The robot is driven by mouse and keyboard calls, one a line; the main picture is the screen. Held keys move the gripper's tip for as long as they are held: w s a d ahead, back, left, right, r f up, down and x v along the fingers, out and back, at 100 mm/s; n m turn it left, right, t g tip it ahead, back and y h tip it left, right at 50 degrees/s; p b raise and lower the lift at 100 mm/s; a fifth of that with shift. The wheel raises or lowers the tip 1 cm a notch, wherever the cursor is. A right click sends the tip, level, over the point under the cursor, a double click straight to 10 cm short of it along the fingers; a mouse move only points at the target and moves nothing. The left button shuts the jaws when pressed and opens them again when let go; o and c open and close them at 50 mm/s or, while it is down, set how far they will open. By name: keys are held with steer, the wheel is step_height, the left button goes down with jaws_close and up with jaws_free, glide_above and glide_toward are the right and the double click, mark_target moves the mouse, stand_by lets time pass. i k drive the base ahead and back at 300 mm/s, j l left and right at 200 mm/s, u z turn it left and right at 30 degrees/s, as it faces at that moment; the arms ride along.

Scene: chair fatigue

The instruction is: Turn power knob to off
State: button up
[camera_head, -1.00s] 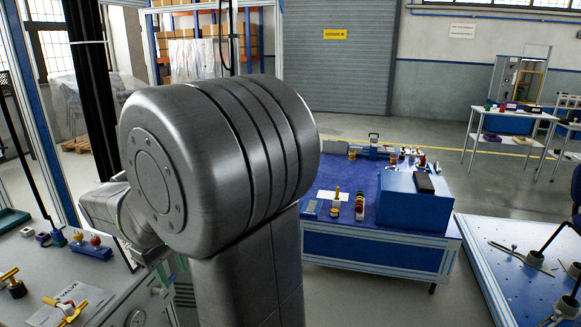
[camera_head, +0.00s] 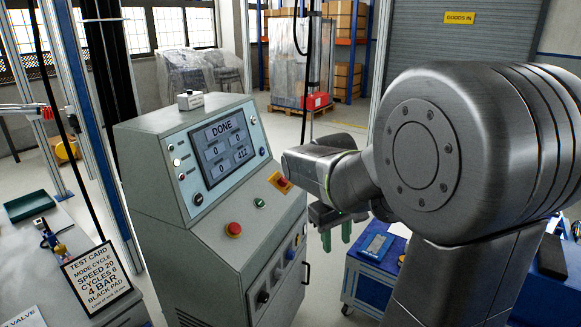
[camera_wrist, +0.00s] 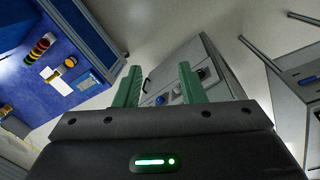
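The grey control console (camera_head: 150,150) stands left of my gripper in the head view. Its screen (camera_head: 227,147) reads DONE. A dark round knob (camera_head: 197,199) sits below left of the screen. The lower front panel carries a blue control (camera_head: 290,255) and a black knob (camera_head: 263,296). Which one is the power knob I cannot tell, as the labels are too small. My gripper (camera_head: 336,238) hangs right of the console, apart from it, green fingers down. In the wrist view my gripper (camera_wrist: 158,88) is open and empty, with the front panel (camera_wrist: 182,62) beyond its fingers.
A red button (camera_head: 233,229) and a yellow-mounted red button (camera_head: 281,182) are on the console's sloping ledge. A test card (camera_head: 97,281) stands on the left table. A blue-topped workbench (camera_head: 362,262) stands behind my arm at right. Floor shows between console and bench.

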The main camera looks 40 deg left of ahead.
mark_target(282, 182)
steer(key=i+j+u, duration=0.15)
steer(key=i+u, duration=0.25)
steer(key=i, duration=0.15)
steer(key=i+u, duration=0.4)
steer(key=i, duration=0.2)
steer(key=i+l+u, duration=0.35)
steer(key=i, duration=0.2)
steer(key=i+j+u, duration=0.15)
steer(key=i, duration=0.25)
